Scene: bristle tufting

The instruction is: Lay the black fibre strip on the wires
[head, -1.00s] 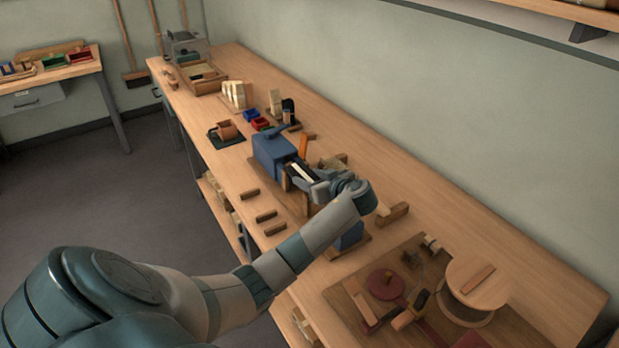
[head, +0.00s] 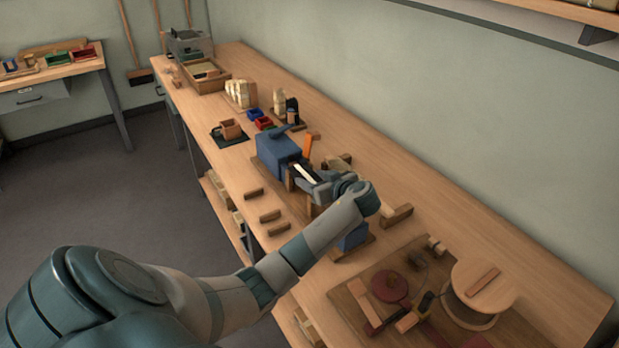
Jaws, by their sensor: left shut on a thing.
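My left gripper (head: 301,177) is shut at the near end of the blue block-shaped fixture (head: 279,152) on the long bench. A small dark piece, which looks like the black fibre strip (head: 292,171), shows at its fingertips. A pale strip lies right beside it. The fingers and wrist cover much of this spot. The wires are too small or too hidden to make out, so I cannot tell whether the strip touches them. My right gripper is not in view.
An orange upright piece (head: 308,146) stands close behind the gripper. Small wooden blocks (head: 270,216) lie along the bench's front edge. A round wooden-topped spool (head: 483,284) and a dark red disc (head: 389,286) are at the near right. The bench's back strip is clear.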

